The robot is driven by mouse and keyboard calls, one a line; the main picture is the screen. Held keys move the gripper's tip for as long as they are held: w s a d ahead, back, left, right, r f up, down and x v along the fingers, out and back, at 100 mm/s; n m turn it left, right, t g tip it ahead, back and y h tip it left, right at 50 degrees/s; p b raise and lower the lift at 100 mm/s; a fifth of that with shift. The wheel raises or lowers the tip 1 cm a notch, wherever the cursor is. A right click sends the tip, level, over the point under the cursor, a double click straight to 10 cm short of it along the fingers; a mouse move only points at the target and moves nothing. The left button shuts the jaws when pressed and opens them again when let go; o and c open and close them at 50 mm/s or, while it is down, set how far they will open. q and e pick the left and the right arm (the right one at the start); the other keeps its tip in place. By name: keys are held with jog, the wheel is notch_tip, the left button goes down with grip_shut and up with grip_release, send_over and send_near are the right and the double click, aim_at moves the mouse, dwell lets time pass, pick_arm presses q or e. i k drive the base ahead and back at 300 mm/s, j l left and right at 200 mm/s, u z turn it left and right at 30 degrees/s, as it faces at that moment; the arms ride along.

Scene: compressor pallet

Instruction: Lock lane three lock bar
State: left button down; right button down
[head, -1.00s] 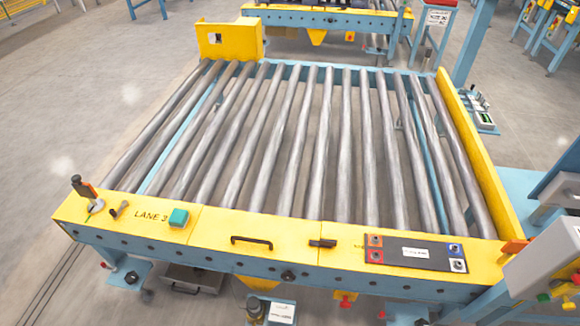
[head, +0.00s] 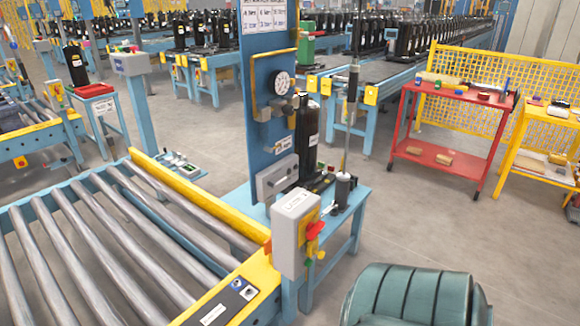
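The roller lane (head: 110,235) fills the lower left, with bare metal rollers and a yellow side rail (head: 190,205). Part of its yellow front beam (head: 262,272) shows, with a dark button panel (head: 225,305) on it. The beam's LANE 3 lettering is outside this view. A small orange piece (head: 267,246) sits at the beam's right end; I cannot tell if it belongs to a lock bar. No lock bar can be clearly made out. Neither of my grippers is in view.
A grey box (head: 292,232) with a red handle stands at the lane's right corner, before a blue gauge panel (head: 273,130). A dark teal ribbed object (head: 415,297) is at the bottom right. Red (head: 445,135) and yellow (head: 540,150) carts stand beyond open floor.

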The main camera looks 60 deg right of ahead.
aim_at(312, 248)
jog(key=z, duration=2.05)
